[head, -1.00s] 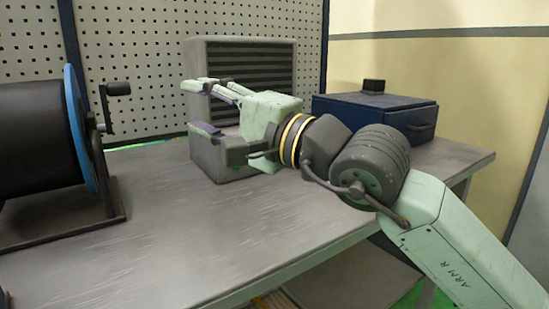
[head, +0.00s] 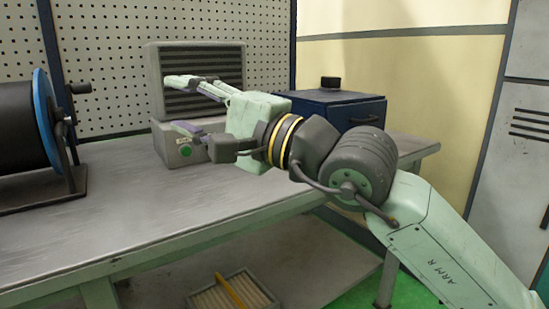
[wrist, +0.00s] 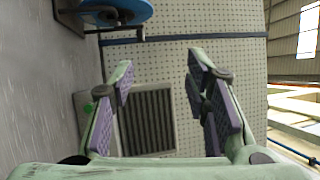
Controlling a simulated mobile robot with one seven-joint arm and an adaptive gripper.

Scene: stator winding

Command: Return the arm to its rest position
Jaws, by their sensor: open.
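My gripper (head: 180,105) is at the end of my pale green arm, raised over the workbench (head: 110,225) in the head view. Its fingers point left and are spread apart with nothing between them. In the wrist view, my gripper (wrist: 160,85) also shows open and empty, its purple pads facing each other. Behind it stands a grey machine with a slatted panel (head: 235,65), partly hidden by my fingers. The machine's panel also shows between the fingers in the wrist view (wrist: 148,120), farther off and apart from them.
A black drum with a blue flange (head: 42,115) stands at the bench's left. A dark blue box (head: 350,108) with a black knob sits behind my wrist. A perforated board (head: 110,50) backs the bench. A slatted crate (head: 235,292) is below it. A grey locker (head: 510,150) stands at right.

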